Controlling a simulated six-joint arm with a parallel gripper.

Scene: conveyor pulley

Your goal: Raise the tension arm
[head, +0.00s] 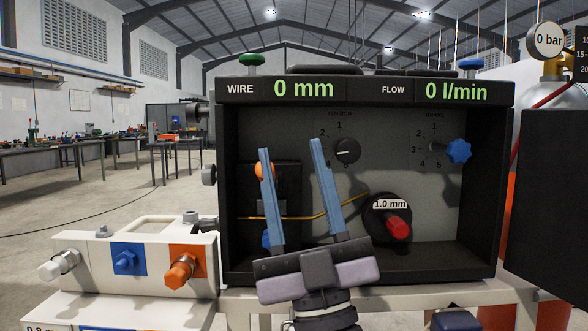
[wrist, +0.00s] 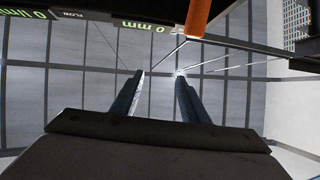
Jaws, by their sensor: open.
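The tension arm seems to be the part with the orange end (head: 257,171) on a dark block at the left inside the black cabinet (head: 365,92). My left finger partly covers it in the head view. An orange rod (wrist: 200,18), probably the same part, shows at the top of the wrist view, beyond my fingertips. My gripper (head: 290,146) is open, with its two blue fingers pointing up in front of the cabinet opening. It also shows empty in the wrist view (wrist: 159,74). The lower part of the dark block is partly hidden.
A black dial (head: 347,151) and a blue knob (head: 459,151) sit on the back panel. A white unit (head: 85,262) with blue and orange connectors stands at left. The displays read 0 mm and 0 l/min.

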